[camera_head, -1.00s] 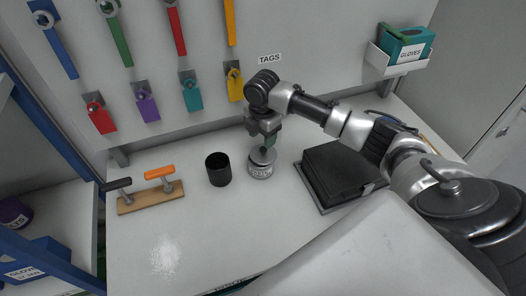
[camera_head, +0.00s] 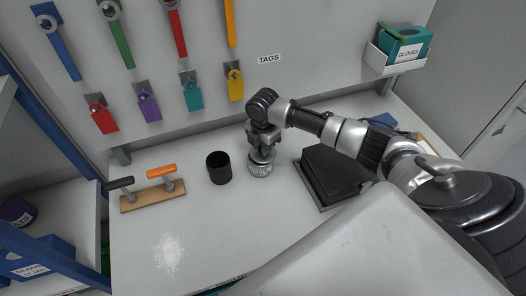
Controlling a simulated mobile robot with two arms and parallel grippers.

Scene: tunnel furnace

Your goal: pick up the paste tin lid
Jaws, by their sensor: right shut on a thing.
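The paste tin (camera_head: 261,170) is a small round silvery tin with a printed label, upright on the white bench. Its lid (camera_head: 262,158) is on top and mostly hidden by my right gripper. My right gripper (camera_head: 262,155) reaches down onto the tin from above and is shut on the lid. The lid still sits at the tin's top; I see no gap between them. My left gripper is not in view.
A black cup (camera_head: 219,168) stands just left of the tin. A black box-like pad (camera_head: 338,172) lies to the right. A wooden block with two handles (camera_head: 153,196) and white powder (camera_head: 168,252) are at left. Tags and tools hang on the back panel (camera_head: 320,40).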

